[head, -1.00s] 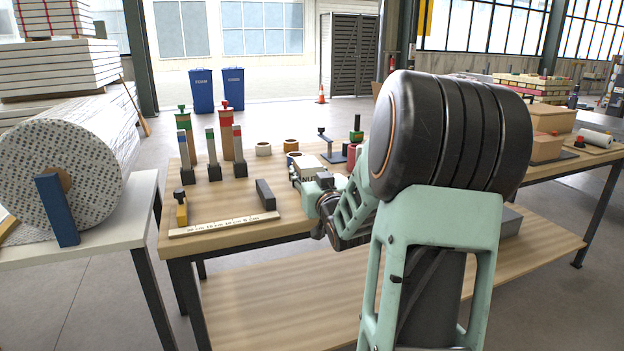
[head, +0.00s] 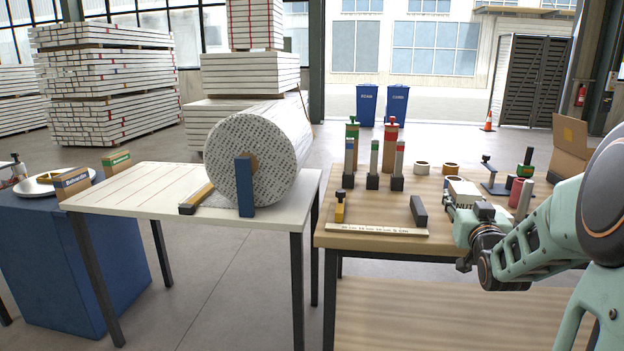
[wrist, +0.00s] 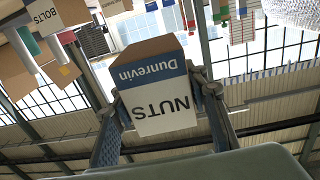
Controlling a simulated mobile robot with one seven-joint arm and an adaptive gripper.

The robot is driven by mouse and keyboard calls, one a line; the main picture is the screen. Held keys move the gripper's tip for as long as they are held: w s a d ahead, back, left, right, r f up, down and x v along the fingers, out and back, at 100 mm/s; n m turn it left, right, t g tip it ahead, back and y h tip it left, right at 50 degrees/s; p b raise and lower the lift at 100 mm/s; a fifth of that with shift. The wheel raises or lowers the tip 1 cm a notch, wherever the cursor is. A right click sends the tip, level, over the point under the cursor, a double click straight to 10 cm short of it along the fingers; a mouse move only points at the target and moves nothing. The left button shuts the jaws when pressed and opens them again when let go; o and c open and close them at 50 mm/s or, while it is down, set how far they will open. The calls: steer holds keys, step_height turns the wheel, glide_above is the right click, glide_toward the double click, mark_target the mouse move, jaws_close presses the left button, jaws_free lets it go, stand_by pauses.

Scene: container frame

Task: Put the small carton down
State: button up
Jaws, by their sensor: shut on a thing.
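The small carton is white with a blue band and brown cardboard sides, marked "NUTS" and "Dunrevin". It shows upside down in the wrist view (wrist: 160,90), between my two fingers. My gripper (head: 452,198) is shut on it, one finger on each side. In the head view the carton (head: 463,192) shows small at the end of my arm, over the right part of the wooden workbench (head: 350,238). The head view does not show clearly how high it is above the bench.
The bench holds a dark bar (head: 418,210), a ruler strip (head: 376,229), upright tools and tape rolls (head: 421,168). A white table (head: 140,190) with a large patterned roll (head: 245,165) stands left. A blue-sided stand (head: 60,265) with a plate and two small boxes is farther left.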

steer(key=s+a+f+n+y, duration=0.15)
steer(key=a+f, duration=0.25)
steer(key=a, duration=0.6)
steer(key=a+f+n+y, duration=0.15)
steer(key=a+f, duration=0.25)
steer(key=a, duration=0.5)
steer(key=s+a+f+y, duration=0.15)
steer(key=a+f, duration=0.25)
steer(key=a, duration=0.6)
step_height(320, 180, up, 27)
steer(key=w+p, duration=0.1)
steer(key=p, duration=2.6)
steer(key=shift+d+t, duration=0.25)
steer(key=shift+t, duration=0.05)
steer(key=shift+f+y, duration=0.1)
steer(key=shift+y, duration=0.15)
